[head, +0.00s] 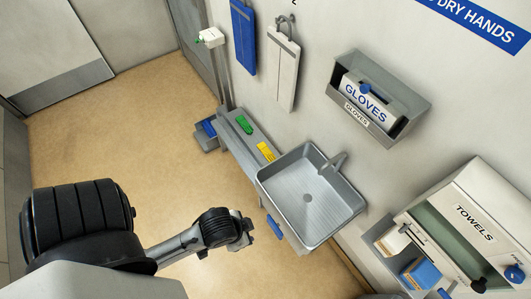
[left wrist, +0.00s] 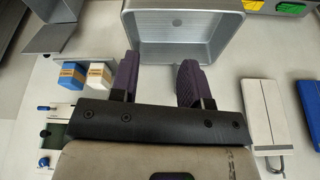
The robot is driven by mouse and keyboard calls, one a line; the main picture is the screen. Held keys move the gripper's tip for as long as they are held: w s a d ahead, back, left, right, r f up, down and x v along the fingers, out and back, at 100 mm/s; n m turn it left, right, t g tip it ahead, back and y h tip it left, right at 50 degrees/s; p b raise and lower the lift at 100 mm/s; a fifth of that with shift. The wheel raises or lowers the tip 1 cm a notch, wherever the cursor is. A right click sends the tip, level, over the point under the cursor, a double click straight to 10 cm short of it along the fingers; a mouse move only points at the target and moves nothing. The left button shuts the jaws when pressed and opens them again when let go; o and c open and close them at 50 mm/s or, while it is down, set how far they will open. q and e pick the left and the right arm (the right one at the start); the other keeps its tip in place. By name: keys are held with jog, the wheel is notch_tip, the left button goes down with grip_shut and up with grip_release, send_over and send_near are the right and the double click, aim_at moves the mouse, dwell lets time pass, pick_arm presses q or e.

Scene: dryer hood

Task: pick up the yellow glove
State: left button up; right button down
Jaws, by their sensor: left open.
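The yellow glove (head: 266,151) lies flat on the narrow grey bench (head: 258,166), beside the sink's left edge. In the left wrist view a yellow item (left wrist: 289,8) shows at the top right, cut off by the frame edge. My left gripper (head: 246,234) is in front of the sink, lower in the head picture than the glove and apart from it. In the left wrist view its two dark fingers (left wrist: 158,78) are spread with nothing between them. My right gripper is not in view.
A green item (head: 243,124) lies on the bench near the glove. The metal sink (head: 308,196) stands close to my gripper, with a blue part (head: 274,227) at its front. A glove box (head: 366,101) and towel dispenser (head: 470,225) are on the wall. The floor at left is clear.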

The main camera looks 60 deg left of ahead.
pick_arm(q)
jog(key=shift+d, duration=0.1)
jog(key=o, duration=0.4)
jog(key=shift+d, duration=0.1)
jog(key=o, duration=0.6)
jog(key=shift+o, duration=0.4)
jog(key=shift+a, duration=0.2)
jog(key=shift+a, duration=0.15)
